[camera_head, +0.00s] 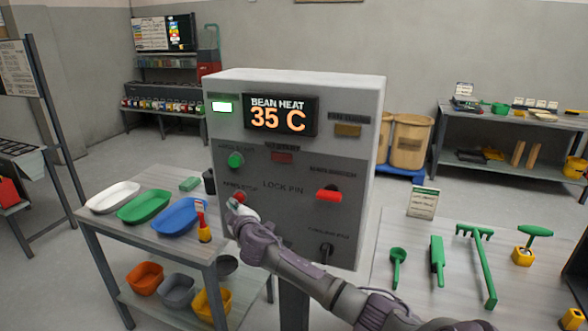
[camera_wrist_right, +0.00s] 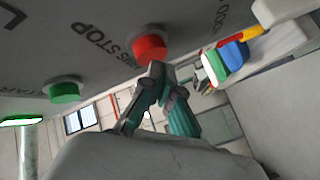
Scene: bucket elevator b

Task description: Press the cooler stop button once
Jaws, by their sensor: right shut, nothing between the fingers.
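The red stop button (camera_head: 239,196) is low on the left of the grey control panel's face (camera_head: 283,219). In the right wrist view the round red button (camera_wrist_right: 150,46) has a label ending in STOP beside it; the label's first word is partly hidden. My right gripper (camera_head: 235,206) is shut and empty, right at the button and partly covering it in the head view. In the right wrist view its closed fingertips (camera_wrist_right: 157,70) point at the button's lower edge; I cannot tell whether they touch. My left gripper is not in view.
A green button (camera_head: 236,160) sits above the red one and also shows in the wrist view (camera_wrist_right: 64,91). A red lever handle (camera_head: 328,195) and a black knob (camera_head: 326,251) are to the right. A display (camera_head: 280,117) reads BEAN HEAT 35 C. Trays (camera_head: 146,205) lie left.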

